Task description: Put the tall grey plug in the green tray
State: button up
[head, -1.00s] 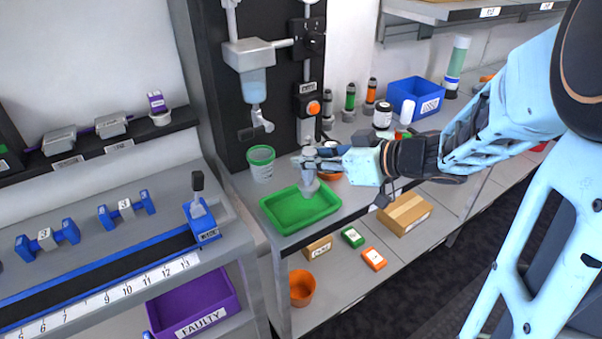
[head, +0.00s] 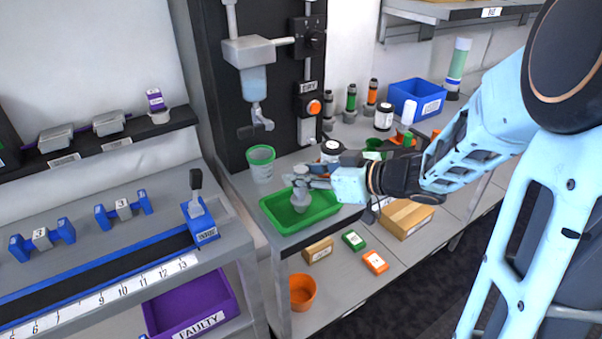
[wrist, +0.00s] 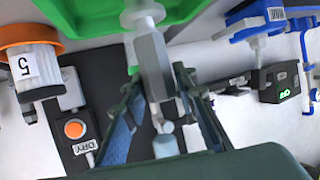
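The tall grey plug (head: 300,200) is upright over the floor of the green tray (head: 272,206), within its rim in the head view. I cannot tell whether its base touches the tray. My gripper (head: 302,182) reaches in from the right and is shut on the plug's upper part, with the plug's top showing above the fingers. In the wrist view, my gripper's fingers (wrist: 157,78) lie on both sides of grey parts of the plug (wrist: 148,50), and the green tray (wrist: 95,18) fills the upper edge.
A green-rimmed cup (head: 261,168) stands behind the tray. The dispenser (head: 253,85) and the DRY panel with an orange button (head: 314,107) are on the dark back wall. A white jar (head: 331,151) stands behind my gripper. A blue bin (head: 417,97) is further right.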

jog(key=shift+o, duration=1.1)
jog(key=shift+r, duration=0.2)
jog(key=p+v, duration=0.2)
jog(key=v, duration=1)
jog(key=shift+p, duration=0.35)
